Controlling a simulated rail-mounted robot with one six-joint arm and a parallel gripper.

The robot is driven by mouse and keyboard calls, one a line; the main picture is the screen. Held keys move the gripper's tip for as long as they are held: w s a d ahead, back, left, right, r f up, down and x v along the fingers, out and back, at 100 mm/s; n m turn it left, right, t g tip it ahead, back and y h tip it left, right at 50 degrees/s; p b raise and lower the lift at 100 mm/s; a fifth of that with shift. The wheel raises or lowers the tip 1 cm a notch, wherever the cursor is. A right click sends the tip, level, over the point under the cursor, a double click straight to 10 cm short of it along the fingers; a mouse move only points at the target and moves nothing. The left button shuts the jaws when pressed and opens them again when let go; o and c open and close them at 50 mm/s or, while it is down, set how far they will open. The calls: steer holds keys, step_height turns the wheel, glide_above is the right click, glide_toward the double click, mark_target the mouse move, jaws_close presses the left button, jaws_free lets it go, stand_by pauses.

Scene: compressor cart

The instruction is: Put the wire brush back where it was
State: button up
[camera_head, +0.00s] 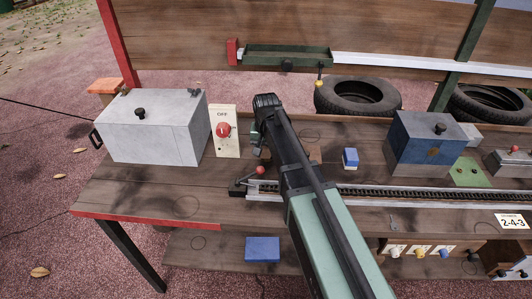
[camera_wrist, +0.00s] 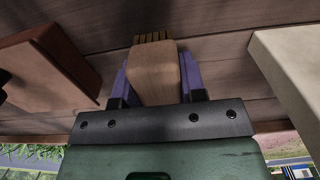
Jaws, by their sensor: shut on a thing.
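In the wrist view the wire brush (camera_wrist: 153,78) is a pale wooden block with a row of bristles at its far end. My gripper (camera_wrist: 153,62) is shut on it, with one purple finger on each side. The bristle end points towards the dark bench planks; I cannot tell whether it touches them. In the head view my gripper (camera_head: 257,142) is mostly hidden behind my arm, just right of the switch box, and the brush cannot be made out.
The cream switch box (camera_head: 225,145) with a red knob stands close by; a cream edge shows in the wrist view (camera_wrist: 290,75). A brown block (camera_head: 313,151) is on the other side. A grey metal box (camera_head: 155,130), blue block (camera_head: 350,158) and rail (camera_head: 400,192) are on the bench (camera_head: 150,190).

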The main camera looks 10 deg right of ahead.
steer(key=shift+f, duration=0.2)
steer(key=o, duration=0.9)
step_height(320, 180, up, 13)
steer(key=p, duration=1.3)
steer(key=s+n, duration=0.1)
steer(key=s, duration=0.5)
steer(key=s+n, duration=0.1)
steer(key=s, duration=0.5)
steer(key=s+n+b, duration=0.1)
steer(key=s, duration=0.6)
steer(key=shift+s+f+n, duration=0.1)
steer(key=shift+f+n, duration=0.2)
